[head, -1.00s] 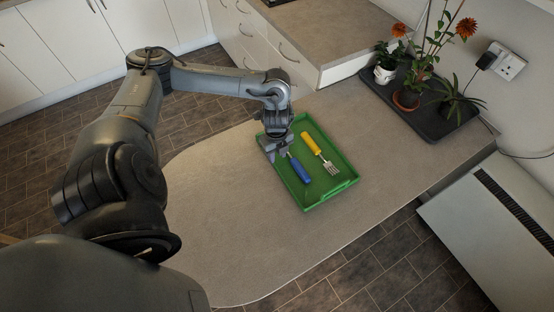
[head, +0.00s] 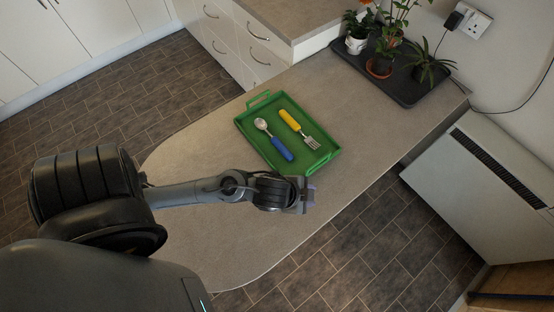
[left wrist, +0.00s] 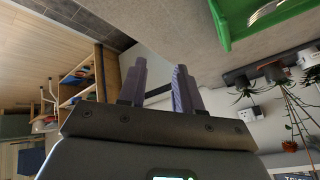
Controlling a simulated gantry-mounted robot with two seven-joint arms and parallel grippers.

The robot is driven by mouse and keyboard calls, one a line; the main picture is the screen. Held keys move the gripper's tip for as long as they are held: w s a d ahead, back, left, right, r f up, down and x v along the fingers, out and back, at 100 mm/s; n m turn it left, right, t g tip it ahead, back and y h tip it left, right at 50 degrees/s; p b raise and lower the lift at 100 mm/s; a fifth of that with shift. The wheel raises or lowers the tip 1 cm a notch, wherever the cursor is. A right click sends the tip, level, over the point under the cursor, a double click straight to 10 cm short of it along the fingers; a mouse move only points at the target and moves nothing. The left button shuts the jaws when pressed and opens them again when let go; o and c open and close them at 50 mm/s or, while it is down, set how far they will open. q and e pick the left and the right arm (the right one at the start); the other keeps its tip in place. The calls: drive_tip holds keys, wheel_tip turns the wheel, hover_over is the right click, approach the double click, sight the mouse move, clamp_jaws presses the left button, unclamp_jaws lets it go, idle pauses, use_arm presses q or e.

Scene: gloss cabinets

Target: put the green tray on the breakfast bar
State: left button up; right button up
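The green tray (head: 285,132) lies flat on the grey-beige breakfast bar (head: 195,155). It holds a blue-handled spoon (head: 281,149) and a yellow-handled fork (head: 291,120). Its handle bar shows at the far left end. The tray's edge also shows in the left wrist view (left wrist: 265,22), top right. My left gripper (head: 307,193) is over the bar's front edge, on the near side of the tray and apart from it. In the left wrist view its two fingers (left wrist: 160,75) are apart with nothing between them. My right gripper is not in view.
A dark plant tray (head: 400,85) with several potted plants stands at the bar's far right end. White drawers (head: 235,45) with a worktop adjoin the back. A white heater (head: 480,190) stands at the right. The bar's rounded left part is clear.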

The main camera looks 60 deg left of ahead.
use_arm(q)
drive_tip(key=s+a+f+n+g, duration=0.1)
drive_tip(key=s+a+n+g, duration=0.1)
drive_tip(key=s+n, duration=0.3)
drive_tip(key=s+g, duration=0.1)
drive_tip(key=s, duration=0.2)
drive_tip(key=shift+s+a+n+g+y, duration=0.25)
drive_tip(key=shift+s+n+g+y, duration=0.05)
drive_tip(key=shift+s+n, duration=0.1)
drive_tip(key=shift+w, duration=0.1)
wheel_tip(320, 180, up, 13)
drive_tip(key=p, duration=1.3)
